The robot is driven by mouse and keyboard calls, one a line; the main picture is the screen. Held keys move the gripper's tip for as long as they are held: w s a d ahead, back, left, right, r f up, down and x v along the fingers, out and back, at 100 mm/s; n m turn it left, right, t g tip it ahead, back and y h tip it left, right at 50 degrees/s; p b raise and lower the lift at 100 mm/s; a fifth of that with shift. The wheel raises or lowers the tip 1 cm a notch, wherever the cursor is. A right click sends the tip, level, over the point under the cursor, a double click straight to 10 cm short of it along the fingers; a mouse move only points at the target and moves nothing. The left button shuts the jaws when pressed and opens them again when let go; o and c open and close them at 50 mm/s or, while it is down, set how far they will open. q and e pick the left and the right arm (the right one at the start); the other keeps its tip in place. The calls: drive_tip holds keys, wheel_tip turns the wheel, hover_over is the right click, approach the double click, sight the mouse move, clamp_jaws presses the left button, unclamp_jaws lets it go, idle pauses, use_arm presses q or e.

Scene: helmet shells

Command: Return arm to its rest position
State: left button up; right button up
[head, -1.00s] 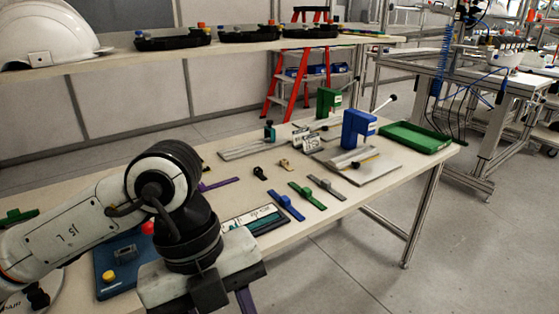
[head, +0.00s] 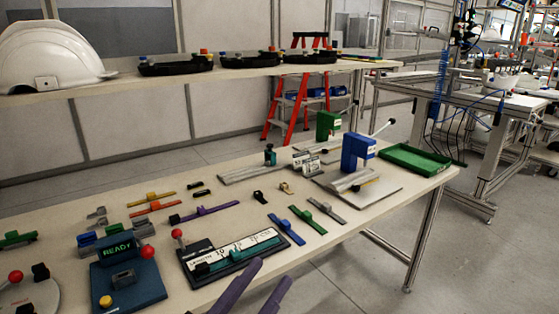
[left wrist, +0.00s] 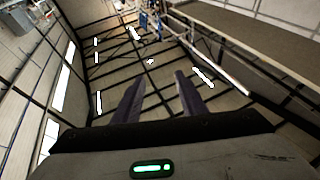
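My left gripper (head: 271,272) shows at the bottom middle of the head view as two purple fingers, just in front of the workbench's near edge. The left wrist view shows the same gripper (left wrist: 159,76) with its fingers apart and nothing between them. The rest of my left arm is out of the head view. My right gripper is in neither view.
The workbench (head: 349,213) holds a blue READY box (head: 127,281), a long gauge fixture (head: 240,255), small coloured bars, a blue press (head: 357,152) and a green tray (head: 414,160). A white helmet shell (head: 48,55) sits on the shelf behind. Floor at right is clear.

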use_arm(q)
drive_tip(key=a+f+n+g+y, duration=0.1)
drive_tip(key=a+f+n+y, duration=0.45)
drive_tip(key=f, duration=0.75)
drive_tip(key=s+a+f+g+y, duration=0.2)
drive_tip(key=s+a+f+g, duration=0.2)
drive_tip(key=s+f, duration=0.4)
drive_tip(key=s+a+f+g+y, duration=0.3)
drive_tip(key=s+f, duration=0.5)
drive_tip(key=f, duration=0.6)
drive_tip(key=shift+s+a+g+y, duration=0.35)
drive_tip(key=shift+s+g, duration=0.05)
drive_tip(key=shift+g, duration=0.1)
drive_tip(key=shift+n, duration=0.25)
